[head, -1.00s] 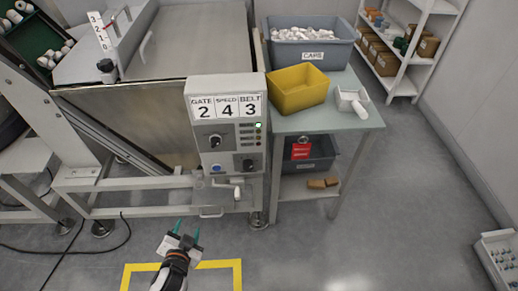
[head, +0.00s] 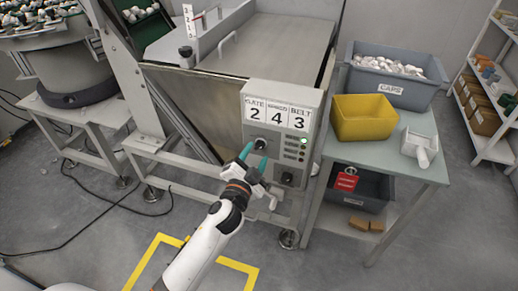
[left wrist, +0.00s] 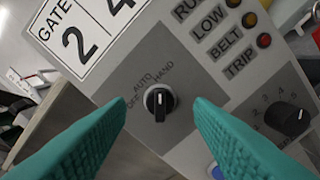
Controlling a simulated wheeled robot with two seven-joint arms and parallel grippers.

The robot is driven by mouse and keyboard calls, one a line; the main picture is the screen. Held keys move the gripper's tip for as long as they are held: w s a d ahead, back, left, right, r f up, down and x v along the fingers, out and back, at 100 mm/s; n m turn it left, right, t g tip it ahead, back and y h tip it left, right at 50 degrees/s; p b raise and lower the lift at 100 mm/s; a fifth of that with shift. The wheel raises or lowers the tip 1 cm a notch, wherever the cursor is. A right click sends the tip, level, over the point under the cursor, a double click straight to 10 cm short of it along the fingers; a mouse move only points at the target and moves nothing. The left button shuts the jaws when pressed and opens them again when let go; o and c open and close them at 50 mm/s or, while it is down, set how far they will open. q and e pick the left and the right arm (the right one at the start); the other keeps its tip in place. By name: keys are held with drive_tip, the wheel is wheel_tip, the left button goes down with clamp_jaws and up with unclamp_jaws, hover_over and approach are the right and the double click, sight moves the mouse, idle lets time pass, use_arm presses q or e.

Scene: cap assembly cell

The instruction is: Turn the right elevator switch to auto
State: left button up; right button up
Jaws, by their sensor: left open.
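The switch's white mark points toward HAND. My left gripper (head: 254,157) is open in front of the panel. In the left wrist view its teal fingers stand on either side of the switch, apart from it, with nothing between them. My right gripper is not in view.
A second black knob (left wrist: 290,118) with a number scale sits lower on the panel, beside a blue button (left wrist: 217,172). A green lamp (head: 304,141) is lit. To the right stands a table (head: 405,165) with a yellow bin (head: 364,120) and a grey caps bin (head: 392,85).

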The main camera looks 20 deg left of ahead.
sight(259, 148)
use_arm(q)
drive_tip(key=shift+w, duration=1.55)
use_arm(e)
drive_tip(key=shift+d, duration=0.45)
use_arm(q)
drive_tip(key=shift+c, duration=0.2)
drive_tip(key=c, duration=0.9)
drive_tip(key=shift+c, duration=0.2)
